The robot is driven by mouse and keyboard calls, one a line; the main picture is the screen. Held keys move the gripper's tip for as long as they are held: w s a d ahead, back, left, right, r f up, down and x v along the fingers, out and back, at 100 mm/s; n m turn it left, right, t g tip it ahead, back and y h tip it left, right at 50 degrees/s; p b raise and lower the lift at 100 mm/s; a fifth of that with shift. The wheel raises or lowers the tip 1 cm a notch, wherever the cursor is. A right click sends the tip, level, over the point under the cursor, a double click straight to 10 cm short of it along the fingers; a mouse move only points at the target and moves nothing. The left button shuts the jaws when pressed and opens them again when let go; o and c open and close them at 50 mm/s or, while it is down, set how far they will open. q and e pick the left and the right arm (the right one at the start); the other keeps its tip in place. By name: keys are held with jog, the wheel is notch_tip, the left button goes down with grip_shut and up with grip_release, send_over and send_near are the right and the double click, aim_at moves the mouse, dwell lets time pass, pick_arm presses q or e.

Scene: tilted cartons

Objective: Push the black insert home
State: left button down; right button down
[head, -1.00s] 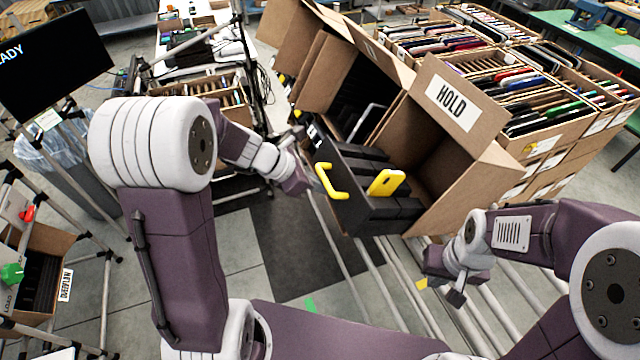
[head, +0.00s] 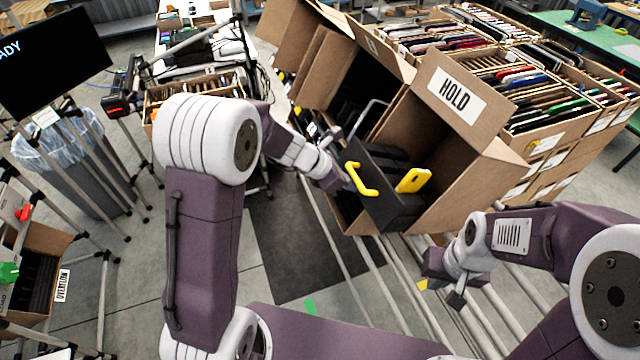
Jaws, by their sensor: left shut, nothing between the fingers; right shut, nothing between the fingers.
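The black insert (head: 393,213) with a yellow handle (head: 361,180) and a yellow tag (head: 413,180) sits partly inside the tilted carton (head: 463,190) with the HOLD flap. Its handle end still shows at the carton's open front. My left gripper (head: 341,182) is shut and empty. It is at the insert's left end, beside the handle; I cannot tell for certain whether it touches. My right gripper (head: 446,287) is shut and empty, over the rails, below and in front of the carton.
The carton stands on a roller conveyor (head: 400,290). Another open carton (head: 318,65) is behind it. Several filled cartons (head: 560,120) stand at the right. A monitor (head: 50,60) and a bin (head: 75,170) are at the left.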

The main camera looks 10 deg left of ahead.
pick_arm(q)
jog(key=w+d+f, duration=0.1)
jog(key=d, duration=0.1)
jog(key=w+d+f, duration=0.3)
jog(key=d, duration=0.2)
jog(key=shift+w+f, duration=0.25)
jog(key=shift+w, duration=0.1)
